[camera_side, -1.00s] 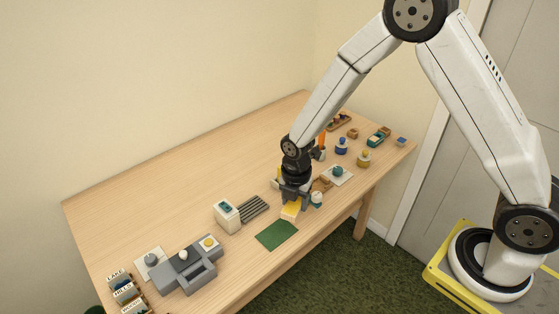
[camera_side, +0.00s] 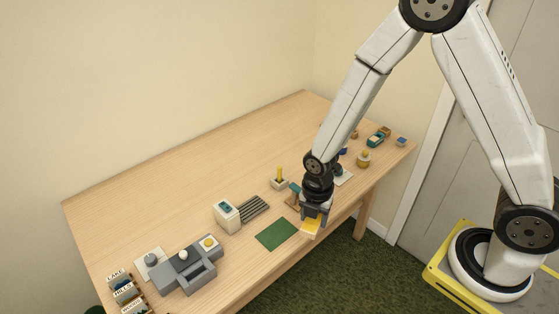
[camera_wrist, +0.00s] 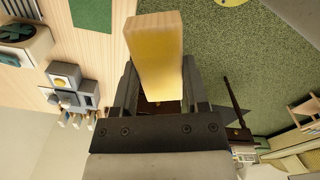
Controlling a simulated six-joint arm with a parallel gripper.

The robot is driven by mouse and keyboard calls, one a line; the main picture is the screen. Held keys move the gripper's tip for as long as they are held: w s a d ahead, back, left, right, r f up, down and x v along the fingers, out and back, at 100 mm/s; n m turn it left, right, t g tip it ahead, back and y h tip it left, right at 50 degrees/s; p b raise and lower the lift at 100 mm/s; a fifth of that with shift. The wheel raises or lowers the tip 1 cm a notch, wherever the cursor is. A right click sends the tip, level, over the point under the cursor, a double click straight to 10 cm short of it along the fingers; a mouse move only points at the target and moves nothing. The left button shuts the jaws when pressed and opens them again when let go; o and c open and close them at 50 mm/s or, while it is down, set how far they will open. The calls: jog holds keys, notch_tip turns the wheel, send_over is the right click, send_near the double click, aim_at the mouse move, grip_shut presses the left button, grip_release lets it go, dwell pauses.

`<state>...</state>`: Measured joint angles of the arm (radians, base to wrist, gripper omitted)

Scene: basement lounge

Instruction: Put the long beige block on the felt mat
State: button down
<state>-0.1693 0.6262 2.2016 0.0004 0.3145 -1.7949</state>
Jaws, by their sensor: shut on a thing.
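The long beige block (camera_side: 311,229) shows yellowish and is held between the fingers of my gripper (camera_side: 315,213), near the table's front edge. In the wrist view the block (camera_wrist: 155,50) sticks out lengthwise from my gripper (camera_wrist: 158,85), which is shut on it. The green felt mat (camera_side: 276,234) lies flat and bare on the table, to the left of the block in the side view. Part of the mat (camera_wrist: 91,14) also shows at the top of the wrist view. The block is apart from the mat.
A white box (camera_side: 227,217) and a grey slatted rack (camera_side: 255,208) stand behind the mat. A grey machine-like unit (camera_side: 187,268) is to the left. A holder with a yellow stick (camera_side: 279,180) stands behind my gripper. Several small items sit at the far right.

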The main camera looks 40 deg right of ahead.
jog(key=shift+s, duration=1.3)
send_over(277, 233)
jog(key=s, duration=0.2)
jog(key=f, duration=0.8)
jog(key=shift+w+f, duration=0.2)
jog(key=shift+w, duration=0.05)
jog(key=shift+w+f, duration=0.45)
jog(key=shift+f, duration=0.05)
jog(key=shift+w+f, duration=0.25)
jog(key=shift+f, duration=1.55)
jog(key=shift+f, duration=0.15)
